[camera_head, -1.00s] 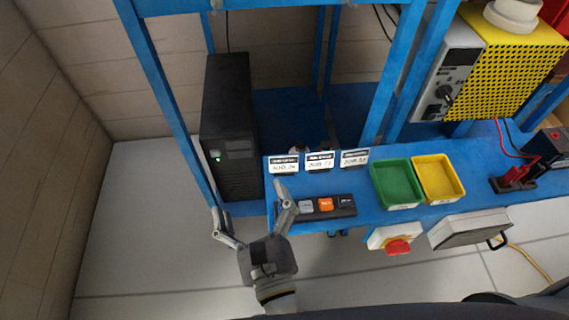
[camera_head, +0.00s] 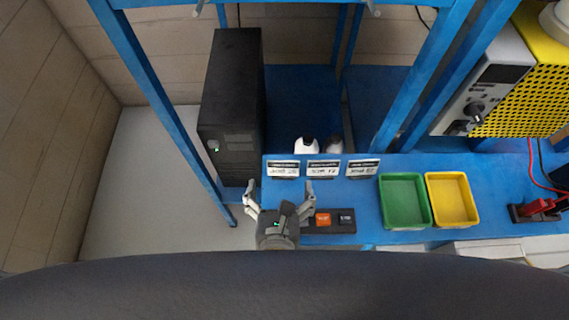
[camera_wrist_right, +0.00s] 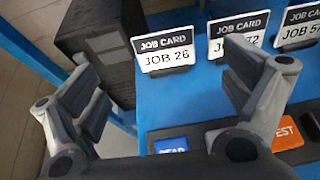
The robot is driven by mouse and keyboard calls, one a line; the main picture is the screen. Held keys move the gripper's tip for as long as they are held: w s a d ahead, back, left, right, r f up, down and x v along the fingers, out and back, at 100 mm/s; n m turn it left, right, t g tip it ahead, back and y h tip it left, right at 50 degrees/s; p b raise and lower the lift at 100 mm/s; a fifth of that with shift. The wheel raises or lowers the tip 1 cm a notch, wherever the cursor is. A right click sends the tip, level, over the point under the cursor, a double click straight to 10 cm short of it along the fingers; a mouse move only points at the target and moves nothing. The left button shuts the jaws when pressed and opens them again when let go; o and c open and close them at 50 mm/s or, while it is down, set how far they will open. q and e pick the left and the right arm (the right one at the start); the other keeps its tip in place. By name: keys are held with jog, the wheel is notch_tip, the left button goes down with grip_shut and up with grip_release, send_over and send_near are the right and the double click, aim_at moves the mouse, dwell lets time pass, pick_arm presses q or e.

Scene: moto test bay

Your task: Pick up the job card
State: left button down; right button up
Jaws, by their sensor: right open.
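Three white job cards with black headers stand in a row on the blue bench. The left one reads JOB 26 (camera_head: 283,169) and shows large in the right wrist view (camera_wrist_right: 163,50). The middle card (camera_head: 324,169) and the right card (camera_head: 362,168) stand beside it; in the wrist view the middle card (camera_wrist_right: 226,36) is partly hidden by a finger and the right one is cut off. My right gripper (camera_head: 280,192) is open and empty, just in front of the JOB 26 card, its fingers spread to either side, apart from it. My left gripper is not in view.
A button panel (camera_head: 338,228) lies on the bench (camera_head: 378,240) close to my right gripper. A black tower unit (camera_head: 231,95) stands left of the cards. Green (camera_head: 405,225) and yellow (camera_head: 471,222) bins sit to the right. White-topped objects (camera_head: 307,146) are behind the cards.

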aim_at(283, 167)
jog(key=shift+x, duration=0.8)
jog(key=shift+w+d, duration=0.1)
jog(key=shift+w, duration=0.2)
jog(key=p+x, duration=0.2)
jog(key=x, duration=0.2)
jog(key=shift+d+f, duration=0.15)
jog(key=shift+f, duration=0.1)
jog(key=shift+w+f, duration=0.1)
jog(key=shift+w, duration=0.1)
jog(key=shift+c, duration=1.7)
jog(key=c, duration=0.7)
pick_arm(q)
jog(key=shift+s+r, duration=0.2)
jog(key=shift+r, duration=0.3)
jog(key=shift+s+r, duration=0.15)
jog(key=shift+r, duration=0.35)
pick_arm(e)
jog(key=shift+c, duration=0.4)
